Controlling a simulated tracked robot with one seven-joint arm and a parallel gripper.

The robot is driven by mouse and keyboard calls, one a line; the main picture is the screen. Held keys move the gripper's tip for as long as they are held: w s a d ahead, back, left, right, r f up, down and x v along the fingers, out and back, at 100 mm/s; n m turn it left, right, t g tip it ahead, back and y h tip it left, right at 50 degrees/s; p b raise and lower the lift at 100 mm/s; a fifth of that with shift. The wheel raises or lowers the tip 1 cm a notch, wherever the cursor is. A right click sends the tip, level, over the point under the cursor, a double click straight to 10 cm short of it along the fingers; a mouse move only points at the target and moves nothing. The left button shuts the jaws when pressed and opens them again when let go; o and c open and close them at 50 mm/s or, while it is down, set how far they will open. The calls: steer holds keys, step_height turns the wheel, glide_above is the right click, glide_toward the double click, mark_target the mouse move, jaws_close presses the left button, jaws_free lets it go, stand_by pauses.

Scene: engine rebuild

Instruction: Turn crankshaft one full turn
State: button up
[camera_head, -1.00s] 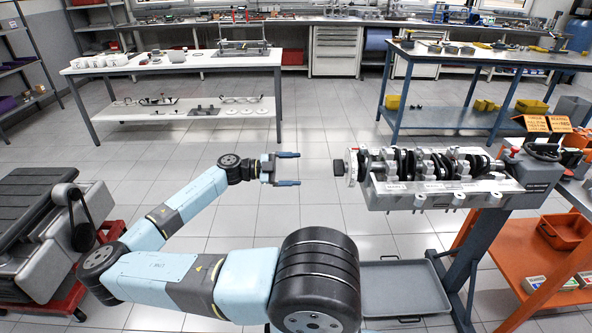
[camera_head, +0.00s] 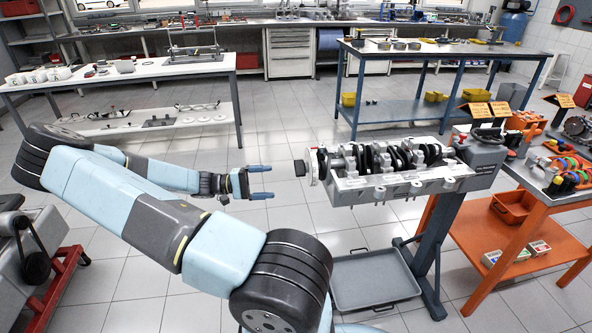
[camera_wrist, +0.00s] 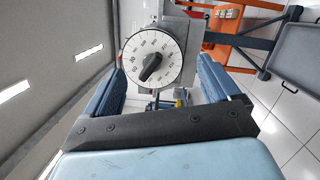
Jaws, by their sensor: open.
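The crankshaft (camera_head: 385,158) lies in the grey engine block (camera_head: 400,184), which is held on a stand at the right of centre in the head view. At its left end is a white dial with a black knob (camera_head: 300,168). In the wrist view the round dial (camera_wrist: 164,59) faces me, with its black bar-shaped knob (camera_wrist: 150,68) lying slantwise across it. My gripper (camera_head: 266,182) is open and empty, to the left of the knob and apart from it. In the wrist view its blue fingers (camera_wrist: 164,88) stand either side of the dial, nearer the camera.
A grey drip tray (camera_head: 375,281) sits low under the block. An orange cart (camera_head: 535,228) with tools stands at the right. A white table (camera_head: 120,78) and a blue bench (camera_head: 440,54) stand behind. Open floor lies behind my gripper.

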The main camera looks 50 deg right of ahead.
mark_target(297, 169)
steer(key=w+r+n+t+h, duration=0.2)
steer(key=w+n+t, duration=0.15)
steer(key=n, duration=0.65)
steer(key=shift+g, duration=0.45)
steer(key=x, duration=1.3)
steer(key=shift+d+f, duration=0.15)
steer(key=shift+d, duration=0.2)
steer(key=c, duration=1)
steer(key=shift+o, duration=0.2)
steer(key=shift+m, duration=0.6)
steer(key=o, duration=1)
steer(key=shift+c, duration=0.2)
